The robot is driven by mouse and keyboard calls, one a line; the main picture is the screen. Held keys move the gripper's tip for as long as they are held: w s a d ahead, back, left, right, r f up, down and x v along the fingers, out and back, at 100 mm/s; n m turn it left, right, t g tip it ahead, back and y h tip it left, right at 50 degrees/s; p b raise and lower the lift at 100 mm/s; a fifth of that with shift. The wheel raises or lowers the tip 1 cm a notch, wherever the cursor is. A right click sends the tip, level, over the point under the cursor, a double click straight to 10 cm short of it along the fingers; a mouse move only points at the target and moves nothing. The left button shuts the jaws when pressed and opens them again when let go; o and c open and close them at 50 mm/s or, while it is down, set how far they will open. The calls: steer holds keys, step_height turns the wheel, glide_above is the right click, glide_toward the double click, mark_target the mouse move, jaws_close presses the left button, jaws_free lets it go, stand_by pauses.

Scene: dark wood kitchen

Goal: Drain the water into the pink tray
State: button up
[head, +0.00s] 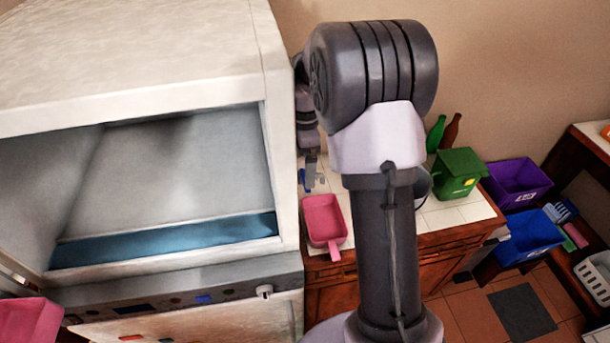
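A pink tray with a short handle (324,219) rests on the white tiled counter in the head view. Another pink tray or container (28,322) shows partly at the lower left, cut off by the picture edge. A large white machine (150,45) fills the left, with an open grey compartment. A blue band that looks like water (165,240) lies along the bottom of the compartment. A small white knob or spout (264,291) is on its front panel. My gripper (312,172) is small and partly hidden beside the machine, above the counter behind the pink tray; its fingers are unclear.
My arm stands in the middle and hides part of the counter. A green box (459,174), a green bottle (436,134) and a brown bottle (451,131) stand on the counter. Purple (516,183) and blue (533,238) bins are at the right. Floor shows at the lower right.

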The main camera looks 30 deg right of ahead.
steer(key=shift+f, duration=2.2)
steer(key=c, duration=2.1)
steer(key=shift+s+d+r+n+p, duration=0.15)
steer(key=shift+r+n+p, duration=0.15)
steer(key=shift+n+p, duration=0.25)
steer(key=shift+d+n+p, duration=0.2)
steer(key=shift+n+p, duration=0.35)
steer(key=shift+p, duration=0.05)
steer(key=shift+d+f+n, duration=0.1)
steer(key=shift+f+n, duration=0.15)
steer(key=shift+n, duration=0.25)
steer(key=o, duration=2.1)
step_height(320, 180, up, 17)
steer(key=p, duration=0.2)
steer(key=shift+r, duration=0.2)
